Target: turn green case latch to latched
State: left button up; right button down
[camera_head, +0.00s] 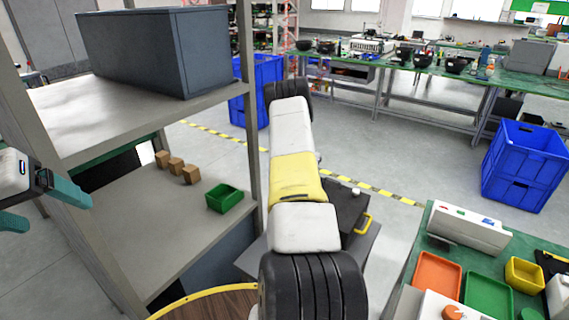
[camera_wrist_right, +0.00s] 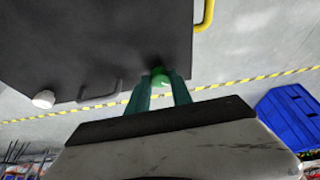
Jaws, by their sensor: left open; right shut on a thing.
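The dark case (camera_head: 350,211) stands beyond the rack, partly hidden behind my right arm in the head view. It fills the upper left of the right wrist view (camera_wrist_right: 90,45). The green latch (camera_wrist_right: 160,75) is a small rounded knob at the case's edge. My right gripper (camera_wrist_right: 160,88) has its two teal fingers on either side of the latch and is shut on it. The head view does not show the right fingers or the latch. My left gripper (camera_head: 58,213) is open and empty at the left edge, beside the rack.
The grey rack (camera_head: 245,120) holds a dark blue box (camera_head: 160,50), small brown blocks (camera_head: 176,166) and a green bin (camera_head: 224,198). The case has a yellow handle (camera_head: 364,223) and a white knob (camera_head: 356,191). A green table (camera_head: 415,250) with trays stands right.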

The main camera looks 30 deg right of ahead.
jog(key=n, duration=0.3)
jog(key=n+t+y, duration=0.1)
jog(key=shift+s+d, duration=0.15)
jog(key=shift+d, duration=0.1)
jog(key=shift+n+t+y, duration=0.5)
jog(key=shift+n+y, duration=0.3)
jog(key=shift+n, duration=1.4)
jog(key=c, duration=1.1)
grip_release()
jog(key=shift+c, duration=0.2)
jog(key=d+v, duration=0.1)
jog(key=v, duration=0.6)
jog(key=shift+a+r, duration=0.4)
jog(key=shift+a, duration=0.1)
jog(key=shift+s+r, duration=0.1)
